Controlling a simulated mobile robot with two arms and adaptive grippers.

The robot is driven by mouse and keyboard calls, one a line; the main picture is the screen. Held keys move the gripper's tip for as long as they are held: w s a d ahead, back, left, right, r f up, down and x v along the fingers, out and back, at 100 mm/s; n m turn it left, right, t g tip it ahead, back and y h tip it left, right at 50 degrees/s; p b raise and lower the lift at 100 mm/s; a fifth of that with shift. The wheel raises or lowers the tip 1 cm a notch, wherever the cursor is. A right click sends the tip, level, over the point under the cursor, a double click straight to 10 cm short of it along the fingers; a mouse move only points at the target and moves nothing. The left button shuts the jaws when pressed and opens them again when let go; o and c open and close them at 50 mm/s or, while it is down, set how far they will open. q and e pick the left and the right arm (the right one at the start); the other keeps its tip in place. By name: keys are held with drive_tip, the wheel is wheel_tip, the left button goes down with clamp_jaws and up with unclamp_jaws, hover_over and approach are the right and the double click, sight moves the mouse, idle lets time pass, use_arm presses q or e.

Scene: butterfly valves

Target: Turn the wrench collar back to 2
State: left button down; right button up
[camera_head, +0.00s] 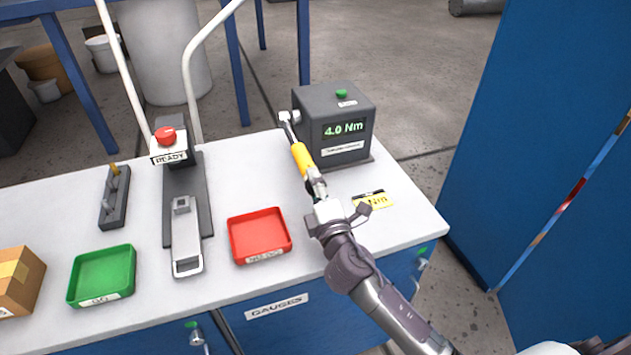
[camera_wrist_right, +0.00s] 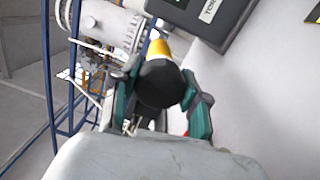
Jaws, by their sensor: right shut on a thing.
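The wrench (camera_head: 302,158) has a yellow section and a metal head that meets the left side of the dark grey torque tester (camera_head: 312,100). The tester's display reads 4.0 Nm. My right gripper (camera_head: 318,188) is shut on the near end of the wrench. In the right wrist view the gripper's green-padded fingers (camera_wrist_right: 160,105) sit on both sides of the wrench's black end (camera_wrist_right: 158,83), with yellow (camera_wrist_right: 158,48) beyond it. The collar's scale marks are too small to read. My left gripper is not in view.
A yellow label marked Nm (camera_head: 376,199) lies right of the gripper. A red tray (camera_head: 240,258), a green tray (camera_head: 72,296), a press with a red button (camera_head: 166,136), a dark rack (camera_head: 116,205) and a cardboard box (camera_head: 32,290) stand to the left. Blue cabinets (camera_head: 530,130) rise at right.

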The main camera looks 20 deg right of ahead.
drive_tip(key=shift+f+n+p, duration=0.15)
drive_tip(key=shift+n+p, duration=0.25)
drive_tip(key=shift+n, duration=1.5)
drive_tip(key=o, duration=1.1)
drive_tip(key=shift+o, duration=0.2)
drive_tip(key=s, duration=1.2)
drive_tip(key=shift+f, duration=0.4)
drive_tip(key=shift+a, duration=0.1)
